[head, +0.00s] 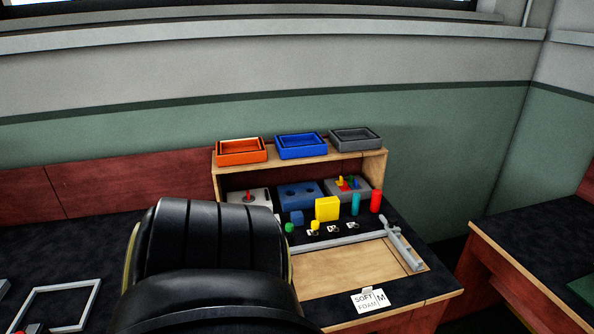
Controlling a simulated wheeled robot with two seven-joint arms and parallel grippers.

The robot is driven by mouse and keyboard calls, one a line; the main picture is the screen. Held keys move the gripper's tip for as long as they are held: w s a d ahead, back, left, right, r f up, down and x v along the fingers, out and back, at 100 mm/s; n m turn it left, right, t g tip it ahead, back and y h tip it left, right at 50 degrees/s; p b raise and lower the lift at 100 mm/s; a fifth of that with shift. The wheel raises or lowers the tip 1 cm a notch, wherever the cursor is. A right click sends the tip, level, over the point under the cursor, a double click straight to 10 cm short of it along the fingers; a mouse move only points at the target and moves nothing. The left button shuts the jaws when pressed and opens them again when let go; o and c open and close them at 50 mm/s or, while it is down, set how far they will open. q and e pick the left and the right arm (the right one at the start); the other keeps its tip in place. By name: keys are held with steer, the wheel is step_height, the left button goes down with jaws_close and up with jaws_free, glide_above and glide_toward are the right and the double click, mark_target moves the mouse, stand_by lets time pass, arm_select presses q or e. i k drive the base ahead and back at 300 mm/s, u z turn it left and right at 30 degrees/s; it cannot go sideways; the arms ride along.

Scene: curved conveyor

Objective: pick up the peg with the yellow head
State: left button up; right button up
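Neither of my grippers shows in the head view. A small yellow-topped piece (315,226) stands on the dark desk top, in front of a yellow block (327,209). A small green piece (289,228) stands left of the first yellow one.
A large black ribbed shape (210,240) fills the lower middle and hides part of the desk. Orange (241,158), blue (301,153) and grey (355,140) trays stand on the shelf. Teal (356,204) and red (376,201) cylinders stand right of the yellow block. A wooden board (345,268) lies in front.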

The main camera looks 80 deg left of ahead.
mark_target(314, 225)
steer(key=u, duration=1)
steer(key=i, duration=0.8)
steer(key=u, duration=0.9)
